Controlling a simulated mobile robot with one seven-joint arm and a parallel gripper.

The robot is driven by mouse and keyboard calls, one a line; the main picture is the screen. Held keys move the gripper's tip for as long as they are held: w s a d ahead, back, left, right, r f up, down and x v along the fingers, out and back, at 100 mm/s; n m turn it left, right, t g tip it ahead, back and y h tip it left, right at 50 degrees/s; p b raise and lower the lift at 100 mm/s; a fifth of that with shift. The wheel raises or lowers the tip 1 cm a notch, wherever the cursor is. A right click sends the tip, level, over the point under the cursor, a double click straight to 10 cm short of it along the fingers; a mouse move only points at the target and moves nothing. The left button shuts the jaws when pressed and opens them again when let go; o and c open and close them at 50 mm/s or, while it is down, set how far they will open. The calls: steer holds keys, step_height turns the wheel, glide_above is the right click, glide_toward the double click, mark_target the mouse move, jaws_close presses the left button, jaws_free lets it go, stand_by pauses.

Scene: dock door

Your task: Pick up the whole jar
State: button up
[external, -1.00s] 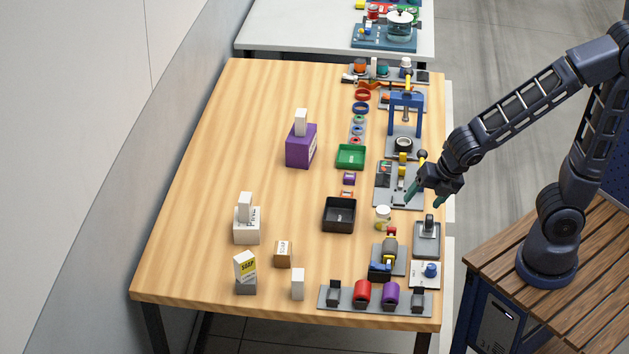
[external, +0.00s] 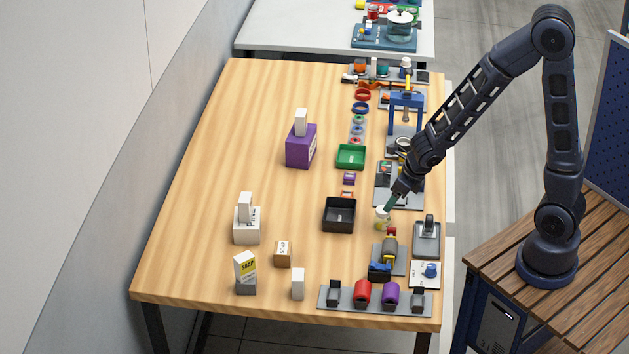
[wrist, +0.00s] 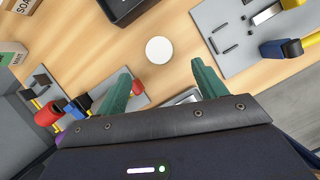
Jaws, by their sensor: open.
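The jar (external: 383,220) is small, with a white lid and a pale yellowish body. It stands upright on the wooden table, right of the black bin. In the wrist view its round white lid (wrist: 159,50) shows from above, beyond the fingertips and roughly centred between them. My gripper (external: 389,205) is just above and beside the jar in the external view. In the wrist view my gripper (wrist: 160,75) has its two green fingers spread apart with nothing between them. In the external view the fingers partly overlap the jar, so contact cannot be told there.
The black bin (external: 340,229) stands left of the jar. A grey board with tools (external: 385,197) lies behind it. A grey fixture (external: 427,253) is at its right and a yellow-and-blue device (external: 389,250) is in front. The table's left half has wide free areas.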

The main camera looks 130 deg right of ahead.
mark_target(381, 217)
steer(key=shift+x, duration=2.65)
steer(key=shift+f, duration=0.1)
steer(key=shift+x, duration=2.6)
steer(key=c, duration=1.2)
steer(key=shift+o, duration=0.2)
steer(key=shift+d, duration=0.1)
